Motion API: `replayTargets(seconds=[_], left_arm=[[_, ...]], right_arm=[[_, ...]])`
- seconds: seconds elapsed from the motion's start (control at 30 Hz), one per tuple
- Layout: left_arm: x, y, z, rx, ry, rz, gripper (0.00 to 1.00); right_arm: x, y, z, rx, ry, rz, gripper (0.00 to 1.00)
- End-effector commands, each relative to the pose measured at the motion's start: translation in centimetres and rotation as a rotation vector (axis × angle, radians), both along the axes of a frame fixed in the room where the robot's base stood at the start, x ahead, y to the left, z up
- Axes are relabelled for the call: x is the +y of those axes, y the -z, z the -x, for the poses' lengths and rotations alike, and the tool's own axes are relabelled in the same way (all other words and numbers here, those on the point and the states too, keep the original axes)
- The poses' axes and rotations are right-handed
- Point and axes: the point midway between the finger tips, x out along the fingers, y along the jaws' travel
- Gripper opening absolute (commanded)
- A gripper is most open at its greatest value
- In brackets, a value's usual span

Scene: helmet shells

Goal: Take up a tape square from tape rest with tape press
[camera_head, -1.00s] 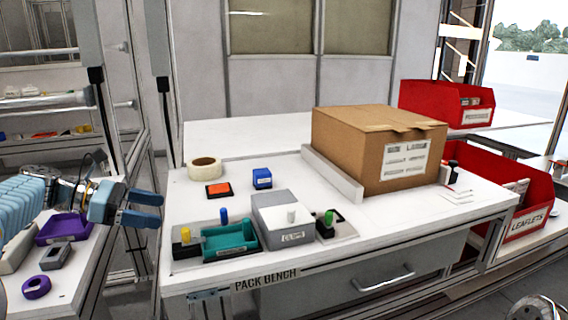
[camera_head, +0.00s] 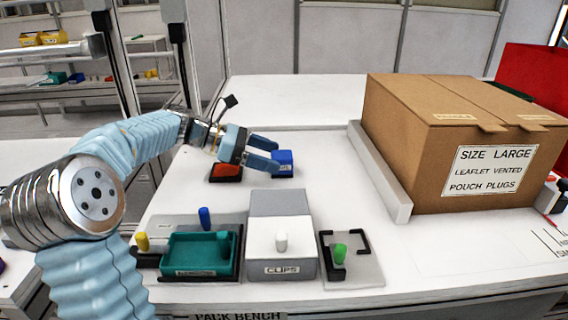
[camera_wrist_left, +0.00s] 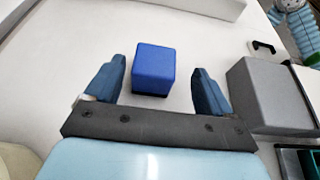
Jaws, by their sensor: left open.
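A small blue block (camera_head: 283,163) with a pale label stands on the white bench; I take it to be the tape press, though its label is too small to read. An orange-red pad in a black holder (camera_head: 226,172) lies just left of it, possibly the tape rest. I cannot make out a separate tape square. My left gripper (camera_head: 268,153) is open, its blue fingers at the block. In the left wrist view the block (camera_wrist_left: 154,66) sits between and slightly beyond the two fingertips, with gaps on both sides. My right gripper is out of view.
A grey box labelled CLIPS (camera_head: 282,240), a teal tray (camera_head: 198,254) and a green-knobbed fixture (camera_head: 340,253) stand at the front. A large carton (camera_head: 465,145) behind a white rail (camera_head: 378,170) fills the right. The bench between block and rail is clear.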

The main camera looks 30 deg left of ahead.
Motion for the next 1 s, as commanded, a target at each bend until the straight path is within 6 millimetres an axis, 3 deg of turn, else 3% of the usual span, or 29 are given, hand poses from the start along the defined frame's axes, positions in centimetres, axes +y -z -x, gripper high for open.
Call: replayTargets(seconds=[0.5, 0.73, 1.0], left_arm=[[-4.3, 2.2, -3.5, 0.002, 0.001, 0.0, 0.83], [-4.5, 2.3, -3.6, 0.0, -0.001, -0.001, 0.83], [-4.5, 2.3, -3.6, 0.0, -0.001, -0.001, 0.43]], right_arm=[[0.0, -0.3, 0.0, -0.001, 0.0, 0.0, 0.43], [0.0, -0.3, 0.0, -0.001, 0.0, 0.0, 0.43], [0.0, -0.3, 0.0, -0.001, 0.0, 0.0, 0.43]])
